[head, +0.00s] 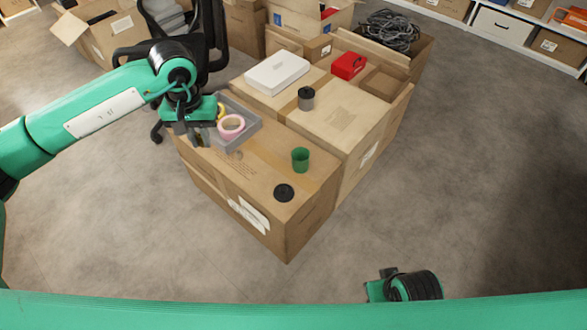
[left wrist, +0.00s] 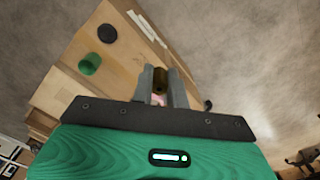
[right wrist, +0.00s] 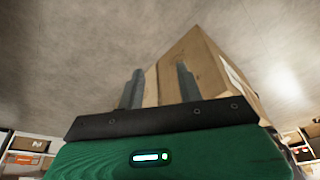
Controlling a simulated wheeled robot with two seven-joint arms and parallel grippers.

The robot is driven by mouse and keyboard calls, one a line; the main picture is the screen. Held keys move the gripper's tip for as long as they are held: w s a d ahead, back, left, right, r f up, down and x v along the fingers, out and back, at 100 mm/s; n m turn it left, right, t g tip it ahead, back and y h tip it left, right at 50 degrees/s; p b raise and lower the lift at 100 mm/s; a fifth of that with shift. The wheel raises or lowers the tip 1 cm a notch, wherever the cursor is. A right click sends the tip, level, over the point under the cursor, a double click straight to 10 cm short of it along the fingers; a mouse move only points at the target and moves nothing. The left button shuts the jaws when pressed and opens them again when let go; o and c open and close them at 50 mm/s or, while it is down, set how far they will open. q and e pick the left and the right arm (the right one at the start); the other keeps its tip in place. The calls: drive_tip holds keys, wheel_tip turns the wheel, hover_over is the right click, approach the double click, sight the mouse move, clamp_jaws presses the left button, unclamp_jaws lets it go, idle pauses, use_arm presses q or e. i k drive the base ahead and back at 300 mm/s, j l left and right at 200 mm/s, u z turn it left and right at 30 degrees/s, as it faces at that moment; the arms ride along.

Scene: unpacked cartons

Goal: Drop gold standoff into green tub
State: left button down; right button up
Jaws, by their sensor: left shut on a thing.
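My left gripper (head: 194,138) is over the left end of the near carton, beside the grey tray. In the left wrist view its two fingers (left wrist: 161,88) are shut on the gold standoff (left wrist: 159,76), which looks dark gold and sits between the tips. The green tub (head: 300,160) stands upright on the near carton, to the right of the left gripper and apart from it. The tub also shows in the left wrist view (left wrist: 90,64). My right gripper (right wrist: 160,85) is open and empty, with its fingers apart, off the cartons at the front.
A black disc (head: 284,193) lies near the tub at the carton's front. The grey tray (head: 252,133) holds pink tape (head: 231,126) and yellow tape. A dark grey cylinder (head: 306,98), white box (head: 277,72) and red box (head: 349,65) are farther back. The carton top between tray and tub is clear.

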sight(302, 168)
drive_tip(key=u, duration=0.35)
drive_tip(key=i+l+u, duration=0.1)
drive_tip(key=u, duration=0.3)
drive_tip(key=l+u, duration=0.15)
drive_tip(key=u, duration=0.2)
drive_tip(key=i+l, duration=0.1)
drive_tip(key=l, duration=0.4)
drive_tip(key=i+l, duration=0.1)
drive_tip(key=l, duration=0.35)
drive_tip(key=i+l, duration=0.1)
drive_tip(key=l, duration=0.4)
drive_tip(key=i+l, duration=0.15)
drive_tip(key=l, duration=0.3)
drive_tip(key=i+l, duration=0.1)
drive_tip(key=l, duration=0.4)
